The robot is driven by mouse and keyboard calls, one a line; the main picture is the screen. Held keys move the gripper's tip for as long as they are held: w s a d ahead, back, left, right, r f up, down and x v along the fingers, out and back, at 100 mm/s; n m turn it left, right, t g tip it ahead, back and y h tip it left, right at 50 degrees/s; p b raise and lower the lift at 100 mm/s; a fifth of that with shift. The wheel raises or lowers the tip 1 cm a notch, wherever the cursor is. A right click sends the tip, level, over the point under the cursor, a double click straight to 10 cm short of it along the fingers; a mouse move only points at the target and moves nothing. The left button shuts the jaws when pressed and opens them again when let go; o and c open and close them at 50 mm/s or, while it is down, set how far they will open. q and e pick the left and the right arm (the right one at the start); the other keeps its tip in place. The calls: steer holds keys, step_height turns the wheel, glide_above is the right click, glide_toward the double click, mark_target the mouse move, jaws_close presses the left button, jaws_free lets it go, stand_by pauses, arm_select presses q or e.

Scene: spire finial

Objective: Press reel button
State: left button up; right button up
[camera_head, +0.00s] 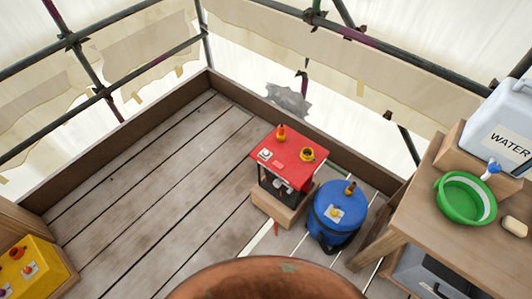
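No label reading "reel" can be made out, so I cannot tell which control is the reel button. A red-topped unit (290,158) stands on a wooden block, with a small orange-and-red knob (281,132), a yellow ring-shaped part (307,154) and a pale label on top. A blue drum-shaped unit (340,207) stands to its right with a small yellow-and-dark part (350,188) on top. A yellow box (32,268) at the lower left carries orange-red knobs. Neither of my grippers is in view.
A wooden table (420,215) at the right holds a green bowl (466,198), a WATER container (502,125) and a soap-like piece (515,226). A copper-brown rounded surface (265,280) fills the bottom centre. Scaffold poles and low boards edge the deck. The deck's left-middle planks (160,190) are clear.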

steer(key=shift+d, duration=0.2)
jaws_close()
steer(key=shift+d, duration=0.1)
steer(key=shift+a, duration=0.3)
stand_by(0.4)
